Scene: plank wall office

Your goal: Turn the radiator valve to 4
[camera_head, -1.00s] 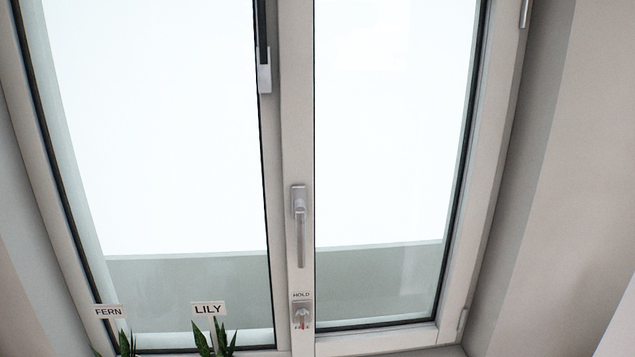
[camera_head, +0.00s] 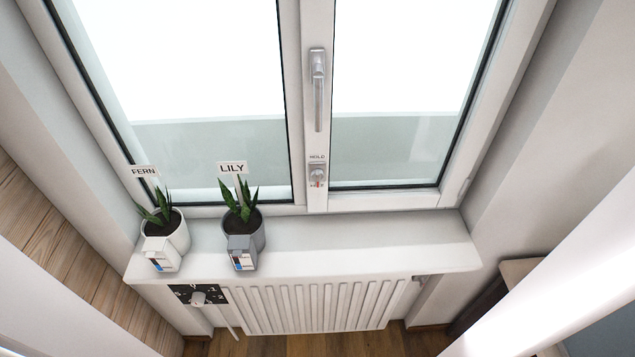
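The radiator valve (camera_head: 199,297) is a small pale knob in front of a dark dial plate (camera_head: 182,290) at the lower left. The plate carries white marks; 0, 1 and 2 can be made out, the rest is hidden or too small. I cannot tell which number the knob points to. The white ribbed radiator (camera_head: 310,305) is to its right, below the window sill. Neither gripper is in view. Pale, blurred shapes at the lower left and lower right corners appear to be my arms.
The white sill (camera_head: 370,243) overhangs the radiator. On it stand two potted plants with signs, FERN (camera_head: 166,230) and LILY (camera_head: 243,222), each with a small box at its front. A dark-sided cabinet (camera_head: 490,300) stands at the right.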

